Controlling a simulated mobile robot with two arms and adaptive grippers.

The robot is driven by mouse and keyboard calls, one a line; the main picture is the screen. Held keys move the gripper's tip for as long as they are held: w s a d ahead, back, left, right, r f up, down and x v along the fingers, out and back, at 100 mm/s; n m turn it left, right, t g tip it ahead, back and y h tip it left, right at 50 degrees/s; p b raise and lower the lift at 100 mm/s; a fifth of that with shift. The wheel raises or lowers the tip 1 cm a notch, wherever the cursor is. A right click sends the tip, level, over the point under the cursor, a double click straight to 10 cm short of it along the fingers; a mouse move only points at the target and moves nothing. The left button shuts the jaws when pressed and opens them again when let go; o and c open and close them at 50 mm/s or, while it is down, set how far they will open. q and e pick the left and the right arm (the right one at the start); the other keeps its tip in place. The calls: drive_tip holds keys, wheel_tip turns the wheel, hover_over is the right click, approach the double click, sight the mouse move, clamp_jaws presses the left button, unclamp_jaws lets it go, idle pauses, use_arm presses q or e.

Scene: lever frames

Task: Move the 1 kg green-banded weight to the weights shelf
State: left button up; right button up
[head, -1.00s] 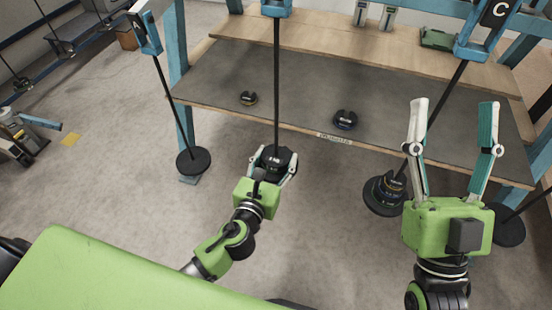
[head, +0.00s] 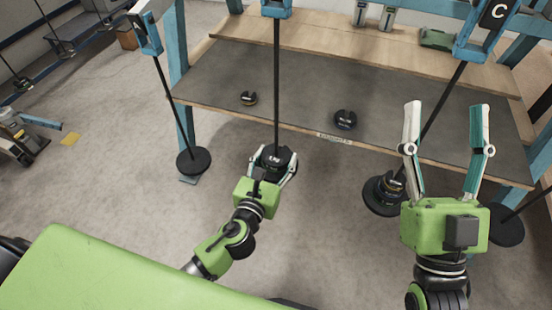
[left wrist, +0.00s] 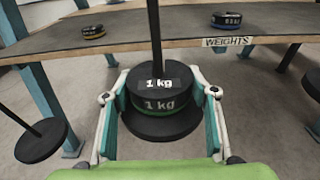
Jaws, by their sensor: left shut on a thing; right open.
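The black weight with a green band (left wrist: 162,105), marked 1 kg, sits around a thin black rod above a round black plate (left wrist: 160,127). In the head view the same weight (head: 277,157) is at the rod's lower end, in front of the shelf edge. My left gripper (head: 273,165) is shut on it, with one finger on each side. The weights shelf (head: 215,85) is the grey board behind it, with a WEIGHTS label (left wrist: 229,41) on its front edge. My right gripper (head: 447,112) is open and empty, in front of the shelf's right part.
Two dark weights, one yellow-banded (head: 249,98) and one blue-banded (head: 345,119), lie on the shelf with free room between them. Hanger A's plate (head: 193,161) is at the left. A loaded hanger (head: 386,196) hangs beside my right gripper.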

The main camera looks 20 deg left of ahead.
sight(272, 168)
use_arm(q)
drive_tip(key=shift+r, duration=0.3)
use_arm(e)
drive_tip(key=shift+w+f+g, duration=0.5)
drive_tip(key=shift+w+f, duration=0.05)
drive_tip(key=shift+f, duration=0.15)
idle(0.4)
use_arm(q)
drive_tip(key=shift+s, duration=1.3)
drive_tip(key=shift+s+a, duration=0.1)
drive_tip(key=shift+s, duration=2.25)
use_arm(e)
drive_tip(key=shift+s+r+t+y, duration=0.3)
drive_tip(key=shift+s+r+t, duration=0.5)
drive_tip(key=shift+r, duration=0.25)
